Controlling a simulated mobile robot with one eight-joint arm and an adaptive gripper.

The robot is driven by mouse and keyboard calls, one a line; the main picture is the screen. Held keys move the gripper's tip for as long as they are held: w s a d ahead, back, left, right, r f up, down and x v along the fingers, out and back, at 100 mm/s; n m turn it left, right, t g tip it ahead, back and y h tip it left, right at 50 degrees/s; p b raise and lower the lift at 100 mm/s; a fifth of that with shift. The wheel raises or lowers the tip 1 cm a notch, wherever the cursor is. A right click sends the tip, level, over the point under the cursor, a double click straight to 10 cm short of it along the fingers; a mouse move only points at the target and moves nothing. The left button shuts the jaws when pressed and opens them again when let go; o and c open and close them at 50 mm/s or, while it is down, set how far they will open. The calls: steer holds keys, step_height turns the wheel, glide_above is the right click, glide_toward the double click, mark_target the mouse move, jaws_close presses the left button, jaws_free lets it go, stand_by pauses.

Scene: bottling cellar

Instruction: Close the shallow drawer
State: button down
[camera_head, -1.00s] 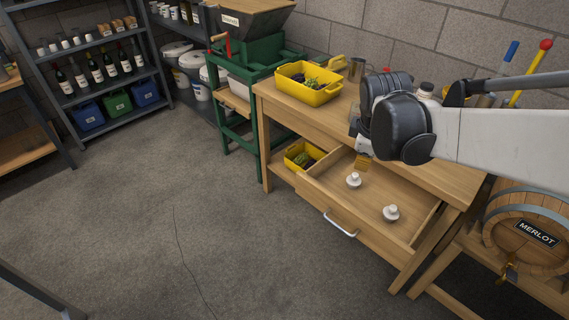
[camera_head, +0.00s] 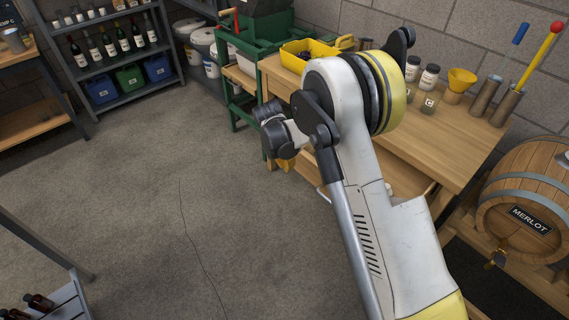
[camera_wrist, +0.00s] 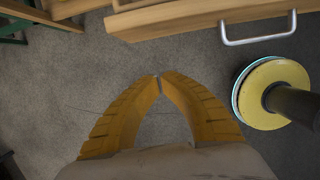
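The shallow drawer (camera_head: 408,180) under the wooden workbench stands open; my arm hides much of it in the head view. A white-topped item inside shows partly beside my arm. The drawer's metal handle (camera_head: 322,194) peeks out left of my arm. In the wrist view the wooden drawer front (camera_wrist: 195,18) crosses the top right, with its handle (camera_wrist: 258,38) below it. My gripper (camera_wrist: 158,78) has yellow fingers whose tips meet, with nothing between them. It is over bare floor, in front of the drawer and left of the handle. In the head view its fingers (camera_head: 287,163) show small.
The workbench top (camera_head: 440,130) carries a yellow tray (camera_head: 305,52), jars and a yellow funnel (camera_head: 461,78). A Merlot barrel (camera_head: 525,195) stands at right, a green-framed machine (camera_head: 262,40) at back left. The floor left of the bench is clear.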

steer(key=shift+w+d+f+b, duration=0.55)
steer(key=shift+d+f, duration=0.15)
steer(key=shift+f, duration=0.1)
steer(key=shift+w+d+f+b, duration=0.5)
steer(key=shift+d+f, duration=0.2)
steer(key=shift+f, duration=0.05)
steer(key=shift+w+d+f+b, duration=0.55)
steer(key=shift+d+f, duration=0.15)
steer(key=shift+f, duration=0.1)
